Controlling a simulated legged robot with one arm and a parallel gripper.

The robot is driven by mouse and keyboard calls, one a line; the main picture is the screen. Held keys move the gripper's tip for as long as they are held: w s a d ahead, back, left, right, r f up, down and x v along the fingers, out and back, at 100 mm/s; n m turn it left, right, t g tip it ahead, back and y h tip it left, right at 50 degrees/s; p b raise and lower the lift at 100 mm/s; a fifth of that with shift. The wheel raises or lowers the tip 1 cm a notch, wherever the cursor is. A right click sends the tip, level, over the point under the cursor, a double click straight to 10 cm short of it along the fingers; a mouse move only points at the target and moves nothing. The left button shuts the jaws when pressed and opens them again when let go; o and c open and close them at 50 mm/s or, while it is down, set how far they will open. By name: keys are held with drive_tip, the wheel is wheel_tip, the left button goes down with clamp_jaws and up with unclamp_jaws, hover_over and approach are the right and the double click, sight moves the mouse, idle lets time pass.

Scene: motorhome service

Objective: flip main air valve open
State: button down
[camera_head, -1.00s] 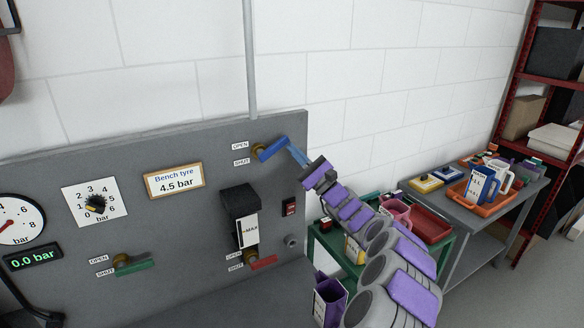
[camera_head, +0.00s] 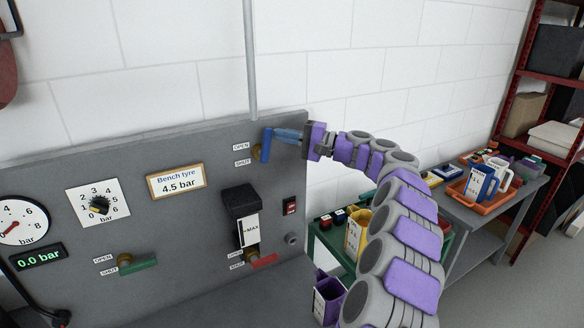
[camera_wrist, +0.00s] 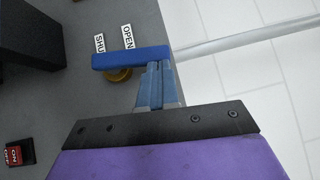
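The blue valve lever (camera_head: 266,146) is at the top right of the grey panel, by an OPEN label (camera_head: 241,147) and a SHUT label (camera_head: 243,163). It stands nearly upright over its brass body. In the wrist view the lever (camera_wrist: 130,57) lies across the picture by the same labels. My gripper (camera_head: 277,133) reaches in from the right, its blue fingertips at the lever's upper end. In the wrist view the fingers (camera_wrist: 155,72) are close together and meet the lever's right end, apparently against it, not around it. Exact contact is hidden.
Below are a green-handled valve (camera_head: 138,266), a red-handled valve (camera_head: 262,261), a black box (camera_head: 241,203) and a red switch (camera_head: 290,206). The digital display (camera_head: 37,256) reads 0.0 bar. A grey pipe (camera_head: 250,60) runs up the wall. A cart and a table with containers stand right.

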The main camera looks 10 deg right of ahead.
drive_tip(key=shift+s+a+r+n+g+h, duration=0.15)
drive_tip(key=shift+a+r+n+g+h, duration=0.15)
drive_tip(key=shift+a+n+h, duration=0.35)
drive_tip(key=shift+d, duration=0.2)
